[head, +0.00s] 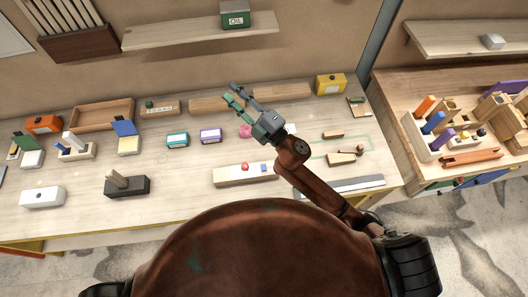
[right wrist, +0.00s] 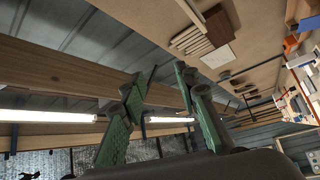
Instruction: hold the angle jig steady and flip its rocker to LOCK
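No part here carries a LOCK mark that I can read, so I cannot tell for certain which piece is the angle jig. One candidate is a dark block (head: 140,188) with a wooden lever tilted on top, at the front left of the bench. Another is a pale wooden block (head: 228,176) with a red knob and a blue piece, at the front middle. My right gripper (head: 231,93) is raised over the middle of the bench, open and empty, apart from both. Its spread green fingers show in the right wrist view (right wrist: 165,72). My left gripper is out of view.
A metal straightedge (head: 345,187) lies front right. A shelf (head: 190,35) hangs behind.

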